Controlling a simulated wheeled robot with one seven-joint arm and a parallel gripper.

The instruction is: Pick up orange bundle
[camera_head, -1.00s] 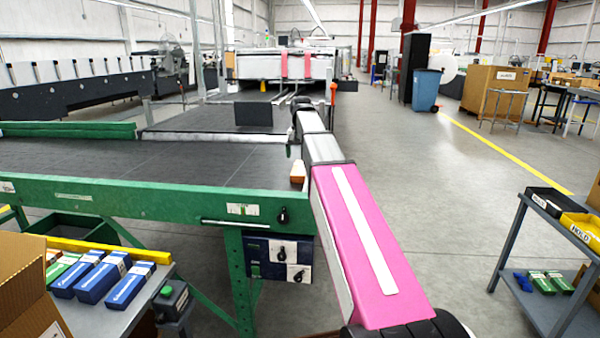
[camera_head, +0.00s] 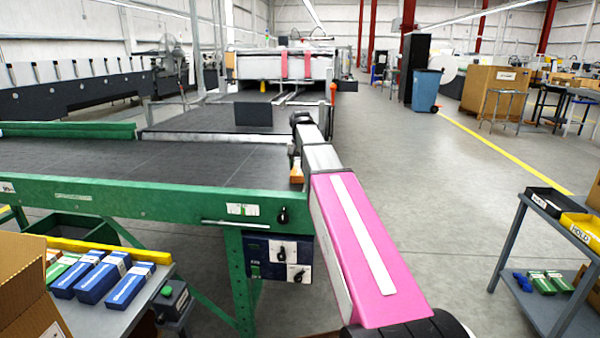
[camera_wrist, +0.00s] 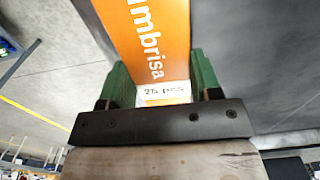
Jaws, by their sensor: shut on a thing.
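The orange bundle (camera_wrist: 150,40) fills the upper middle of the wrist view, with white lettering and a white band marked "25 pcs". My gripper (camera_wrist: 160,88) has its green fingers on both sides of the bundle, shut on it. In the head view a small part of the orange bundle (camera_head: 297,170) shows at the right edge of the dark conveyor belt (camera_head: 130,160), beside my arm. My arm hides the rest of it there. I cannot tell whether the bundle touches the belt.
The green conveyor frame (camera_head: 150,203) runs along the belt's near side. A side table at lower left holds blue bundles (camera_head: 100,275) and green bundles. A cart (camera_head: 515,240) at right carries a black tray and a yellow tray (camera_head: 580,228). Open floor lies between.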

